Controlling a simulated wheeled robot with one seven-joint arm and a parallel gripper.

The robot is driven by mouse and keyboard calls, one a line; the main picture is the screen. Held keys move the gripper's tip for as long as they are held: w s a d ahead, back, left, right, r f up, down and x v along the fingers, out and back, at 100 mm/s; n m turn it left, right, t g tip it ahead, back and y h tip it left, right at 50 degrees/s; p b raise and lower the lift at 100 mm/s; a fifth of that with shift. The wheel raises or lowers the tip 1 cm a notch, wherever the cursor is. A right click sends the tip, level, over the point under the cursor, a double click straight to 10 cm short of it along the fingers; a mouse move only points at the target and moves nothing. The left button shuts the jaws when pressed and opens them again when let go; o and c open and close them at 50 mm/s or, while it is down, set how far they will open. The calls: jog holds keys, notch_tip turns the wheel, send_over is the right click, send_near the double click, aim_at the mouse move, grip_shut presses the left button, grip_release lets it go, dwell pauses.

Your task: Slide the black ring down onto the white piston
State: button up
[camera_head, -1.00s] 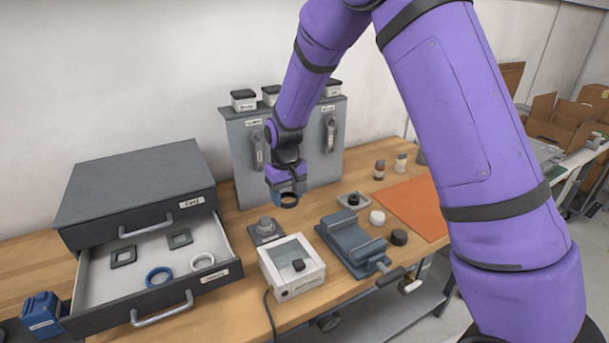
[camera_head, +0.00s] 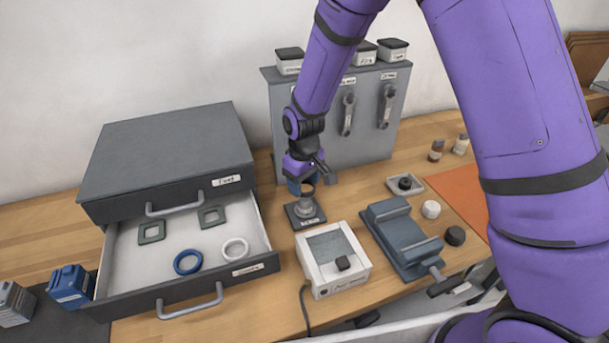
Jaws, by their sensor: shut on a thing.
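My gripper (camera_head: 308,182) is shut on the black ring (camera_head: 307,188), a small dark band at the fingertips. The ring is directly above the piston (camera_head: 305,205), which looks pale grey and stands upright on a dark labelled base plate (camera_head: 317,219) on the bench. The ring is at or just over the piston's top. I cannot tell whether they touch, as the gripper and ring hide the piston's upper end.
Left is an open drawer (camera_head: 140,262) with square gaskets, a blue ring (camera_head: 188,262) and a white ring (camera_head: 235,248). In front is a white box-like device (camera_head: 312,262). Right is a grey vise (camera_head: 400,235), with a white cylinder (camera_head: 431,209) and black puck (camera_head: 455,236) beyond it.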

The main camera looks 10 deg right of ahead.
aim_at(304, 201)
jog(key=shift+f, duration=1.05)
jog(key=shift+f, duration=2.5)
dwell(2.0)
jog(key=o, duration=1.2)
jog(key=shift+r, duration=0.1)
jog(key=shift+r, duration=4.45)
